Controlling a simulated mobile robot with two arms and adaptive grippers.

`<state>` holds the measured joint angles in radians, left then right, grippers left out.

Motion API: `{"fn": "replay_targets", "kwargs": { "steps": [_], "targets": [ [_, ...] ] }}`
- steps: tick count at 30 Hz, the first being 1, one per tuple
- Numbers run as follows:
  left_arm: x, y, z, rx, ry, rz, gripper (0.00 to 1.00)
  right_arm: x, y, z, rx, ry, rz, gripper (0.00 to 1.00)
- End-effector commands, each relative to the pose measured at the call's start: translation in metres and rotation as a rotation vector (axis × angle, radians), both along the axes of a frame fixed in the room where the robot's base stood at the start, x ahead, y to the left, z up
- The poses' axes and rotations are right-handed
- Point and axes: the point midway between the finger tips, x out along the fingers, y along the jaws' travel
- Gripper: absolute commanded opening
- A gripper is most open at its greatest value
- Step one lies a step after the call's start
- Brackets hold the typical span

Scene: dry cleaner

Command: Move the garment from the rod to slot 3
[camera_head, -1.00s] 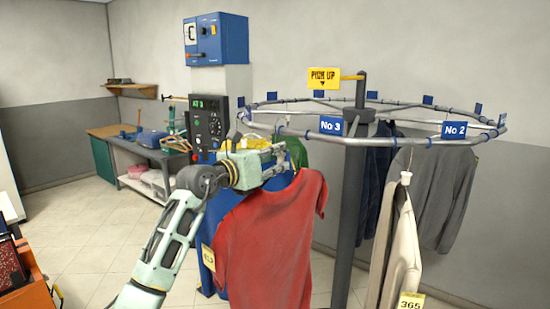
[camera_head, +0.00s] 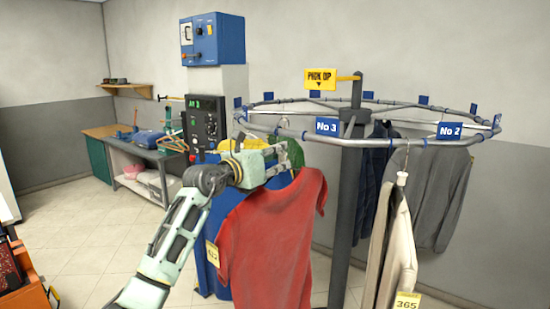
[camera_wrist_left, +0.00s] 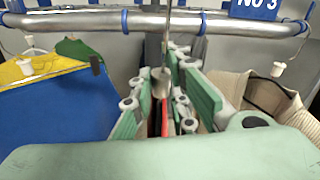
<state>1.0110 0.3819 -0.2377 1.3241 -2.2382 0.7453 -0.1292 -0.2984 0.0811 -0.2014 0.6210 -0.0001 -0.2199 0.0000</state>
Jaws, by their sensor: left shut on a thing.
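The red shirt (camera_head: 268,240) hangs from my left gripper (camera_head: 278,158), which is shut on its hanger just below the near left part of the round rail (camera_head: 290,133). A yellow tag (camera_head: 213,254) hangs at its left side. The left wrist view shows the fingers (camera_wrist_left: 163,88) closed around the hanger's neck (camera_wrist_left: 161,80), with the thin hook rising in front of the rail. I cannot tell if the hook touches the rail. The blue No 3 sign (camera_head: 327,126) is on the rail, right of the gripper. My right gripper is not in view.
A beige garment with tag 365 (camera_head: 405,302) and a grey one (camera_head: 445,200) hang at the right near No 2 (camera_head: 450,131). A dark post (camera_head: 348,210) stands right of the shirt.

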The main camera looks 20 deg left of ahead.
Motion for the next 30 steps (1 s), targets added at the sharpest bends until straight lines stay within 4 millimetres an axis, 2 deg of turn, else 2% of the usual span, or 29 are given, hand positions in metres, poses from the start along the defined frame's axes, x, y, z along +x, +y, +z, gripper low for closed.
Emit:
{"fn": "replay_targets", "kwargs": {
  "steps": [30],
  "targets": [
    [0.036, -0.013, 0.003, -0.002, -0.004, 0.001, 0.0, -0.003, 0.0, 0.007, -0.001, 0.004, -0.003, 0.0]
  ]
}}
